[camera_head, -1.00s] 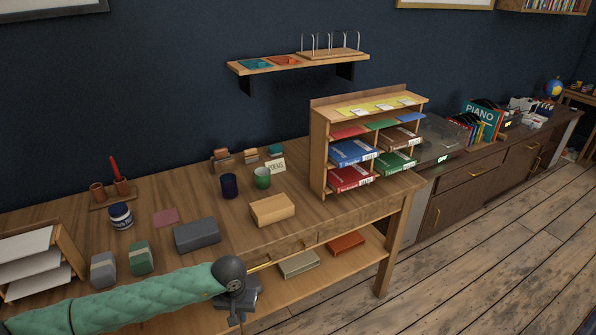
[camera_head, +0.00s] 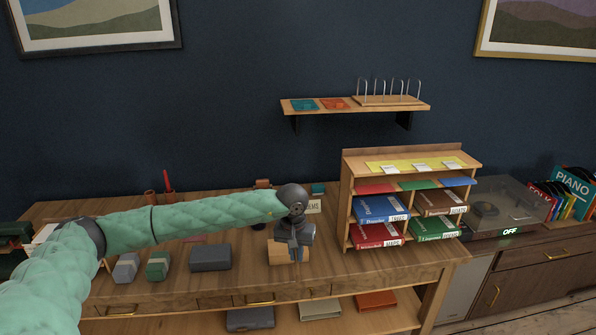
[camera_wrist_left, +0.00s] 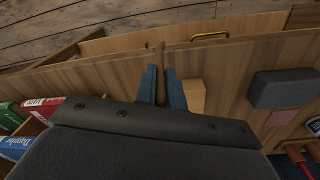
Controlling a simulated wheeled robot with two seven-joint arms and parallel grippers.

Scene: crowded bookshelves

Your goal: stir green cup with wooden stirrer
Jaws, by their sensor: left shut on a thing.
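The green cup cannot be seen in either current view; my left arm and gripper cover that part of the table in the head view. A dark blue cup (camera_head: 260,238) shows partly below my forearm. My right gripper is not in view.
A book rack (camera_head: 348,200) stands right of my gripper. A grey block (camera_head: 210,257) and smaller blocks sit to the left. A red candle (camera_head: 168,181) stands at the back left. A wall shelf (camera_head: 330,112) hangs above the table.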

